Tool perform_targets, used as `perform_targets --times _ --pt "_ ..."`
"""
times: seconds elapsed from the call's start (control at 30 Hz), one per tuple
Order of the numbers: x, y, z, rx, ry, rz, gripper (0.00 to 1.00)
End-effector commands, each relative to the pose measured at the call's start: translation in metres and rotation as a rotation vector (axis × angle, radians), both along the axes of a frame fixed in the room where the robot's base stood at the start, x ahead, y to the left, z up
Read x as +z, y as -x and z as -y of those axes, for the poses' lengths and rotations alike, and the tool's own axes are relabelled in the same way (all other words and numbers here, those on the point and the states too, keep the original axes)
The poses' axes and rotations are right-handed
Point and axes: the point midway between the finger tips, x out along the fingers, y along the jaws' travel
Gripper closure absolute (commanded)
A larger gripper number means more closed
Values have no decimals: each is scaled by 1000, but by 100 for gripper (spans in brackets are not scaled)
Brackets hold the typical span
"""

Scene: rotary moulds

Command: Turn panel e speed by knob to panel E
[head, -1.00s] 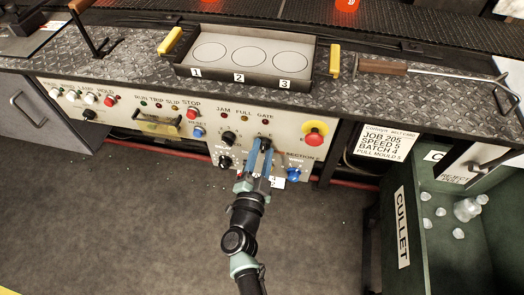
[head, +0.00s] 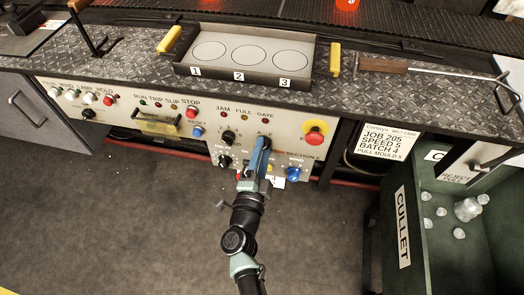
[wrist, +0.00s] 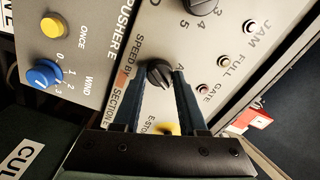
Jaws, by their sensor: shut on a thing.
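The black speed by knob (wrist: 160,74) sits on the pale panel E (wrist: 118,52), under the lettering "SPEED BY" in the wrist view. My gripper (wrist: 161,82) has one finger on each side of it and is shut on it. An "A" label shows beside the knob; I cannot read which mark its pointer faces. In the head view my gripper (head: 263,145) reaches the panel between the GATE lamp and the lower row of controls, and its fingers hide the knob.
Near my gripper are a red emergency button on yellow (head: 314,137), a blue wind knob (head: 293,174) and two black knobs, upper (head: 228,138) and lower (head: 225,162). A counter with a mould tray (head: 178,69) overhangs above. The green cullet bin (head: 402,228) stands right; floor at left is clear.

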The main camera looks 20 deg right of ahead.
Motion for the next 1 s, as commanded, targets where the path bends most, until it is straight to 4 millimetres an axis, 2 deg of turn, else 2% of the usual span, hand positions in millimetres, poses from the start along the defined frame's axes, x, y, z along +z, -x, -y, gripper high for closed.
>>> perform_targets --times 0.23,0.27,0.4,0.43,0.77,0.87,1.0 --pt "-1 0 -1 2 -4 -1 100" --pt "-1 0 -1 2 -4 -1 57" --pt "-1 0 -1 1 -3 -1 32" --pt "-1 0 -1 1 -3 -1 29" --pt "0 2 -2 2 -2 -1 29" --pt "1 11 -7 2 -1 -1 29" --pt "1 33 -22 4 -2 -4 29"
